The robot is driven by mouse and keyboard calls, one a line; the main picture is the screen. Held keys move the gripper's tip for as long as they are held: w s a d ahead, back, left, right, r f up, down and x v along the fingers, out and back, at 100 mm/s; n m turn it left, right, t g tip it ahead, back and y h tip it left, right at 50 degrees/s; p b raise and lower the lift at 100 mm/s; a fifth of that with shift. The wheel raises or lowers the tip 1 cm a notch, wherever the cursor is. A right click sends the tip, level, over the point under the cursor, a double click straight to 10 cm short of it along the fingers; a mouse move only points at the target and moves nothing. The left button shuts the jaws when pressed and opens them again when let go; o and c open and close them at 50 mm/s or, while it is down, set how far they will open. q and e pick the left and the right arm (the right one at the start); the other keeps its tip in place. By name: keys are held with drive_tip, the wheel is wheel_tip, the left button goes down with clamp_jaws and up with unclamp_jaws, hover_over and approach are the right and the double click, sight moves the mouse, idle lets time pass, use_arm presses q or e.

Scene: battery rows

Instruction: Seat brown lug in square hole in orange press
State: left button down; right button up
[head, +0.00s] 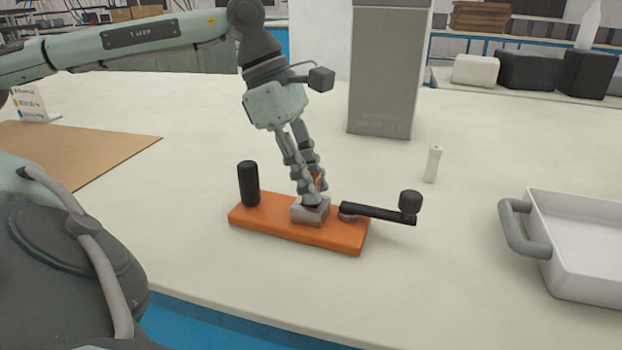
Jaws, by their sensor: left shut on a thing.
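The orange press (272,226) lies on the pale table in the head view. A grey block (311,213) stands in its middle, with a black upright post at its left end and a black crank arm with a knob at its right. My left gripper (309,194) points down, right over the grey block, with its fingers shut on the brown lug (318,181). Only a small part of the lug shows between the fingers. The fingers hide the square hole, so I cannot tell how far the lug is in it. My right gripper is out of view.
A white tray (590,290) with a grey handle stands at the right. A small white upright piece (433,164) and a tall grey box (380,100) stand behind the press. A brown board (75,150) lies at the left. The table in front of the press is clear.

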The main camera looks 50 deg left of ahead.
use_arm(q)
drive_tip(key=shift+f, duration=0.15)
drive_tip(key=c, duration=1.4)
unclamp_jaws()
drive_tip(key=shift+o, duration=0.2)
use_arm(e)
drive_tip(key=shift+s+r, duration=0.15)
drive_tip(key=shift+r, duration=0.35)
